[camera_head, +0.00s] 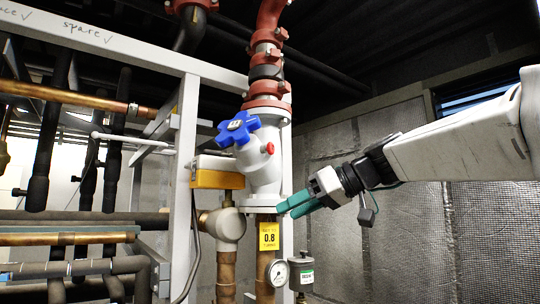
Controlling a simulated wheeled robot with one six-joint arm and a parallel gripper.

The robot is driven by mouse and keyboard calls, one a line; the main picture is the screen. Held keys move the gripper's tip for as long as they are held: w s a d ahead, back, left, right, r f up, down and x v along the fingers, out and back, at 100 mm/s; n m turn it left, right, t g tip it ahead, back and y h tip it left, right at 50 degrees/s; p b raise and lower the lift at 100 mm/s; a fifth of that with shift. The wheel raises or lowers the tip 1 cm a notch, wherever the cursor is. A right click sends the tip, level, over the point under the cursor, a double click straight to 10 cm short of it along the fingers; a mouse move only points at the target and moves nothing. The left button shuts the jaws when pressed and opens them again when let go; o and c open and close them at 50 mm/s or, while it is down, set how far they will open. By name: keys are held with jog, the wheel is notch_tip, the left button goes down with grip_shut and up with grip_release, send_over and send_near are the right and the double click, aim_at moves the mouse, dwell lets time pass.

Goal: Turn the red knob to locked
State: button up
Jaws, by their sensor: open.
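A small red knob (270,148) sticks out from the right side of the white valve body (262,172). Its locked or unlocked position cannot be read from here. My gripper (287,209) has teal fingers and comes in from the right. It is open and empty, with its fingertips below and slightly right of the red knob, near the valve's lower flange. The fingers are apart from the knob; whether they touch the flange cannot be told.
A blue handwheel (238,128) sits on the valve, left of the knob. A yellow box (217,180) and a yellow "0.8" tag (269,236) are close by. A pressure gauge (278,273) is below. The grey rack frame (183,190) stands left; space before the right wall looks free.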

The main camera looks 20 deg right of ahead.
aim_at(273, 148)
jog(key=w+d+r+n+t+y, duration=0.2)
jog(key=w+d+r, duration=0.1)
jog(key=r, duration=0.4)
jog(key=w+d+r+n+t+y, duration=0.1)
jog(key=w+d+r+n+t, duration=0.15)
jog(key=r, duration=0.55)
jog(key=shift+g, duration=0.25)
jog(key=x, duration=0.7)
jog(key=shift+w, duration=0.35)
jog(key=c, duration=1)
